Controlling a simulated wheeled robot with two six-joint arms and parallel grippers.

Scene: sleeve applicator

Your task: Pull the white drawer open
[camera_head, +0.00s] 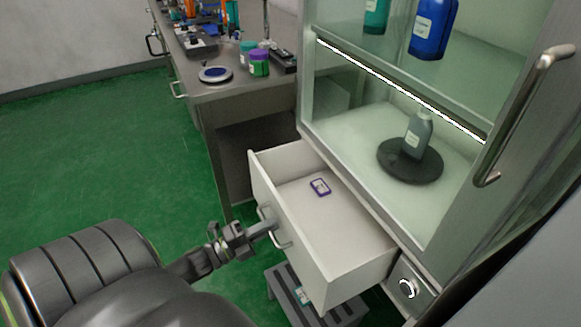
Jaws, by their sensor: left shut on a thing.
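The white drawer (335,228) stands pulled out below the glass-fronted cabinet, its inside showing. A small purple-rimmed item (320,187) lies on its floor. A metal bar handle (284,238) is on the drawer's front. My left gripper (268,228) is at this handle and shut on it, with the arm coming in from the lower left. The fingertips are small in the view and partly merge with the handle. My right gripper is not in the view.
The cabinet (433,237) holds a grey bottle (418,134) on a dark round base (396,167). A grey desk (240,88) with jars stands behind the drawer. A grey step stool (346,313) is under the drawer. Green floor (95,155) is open at left.

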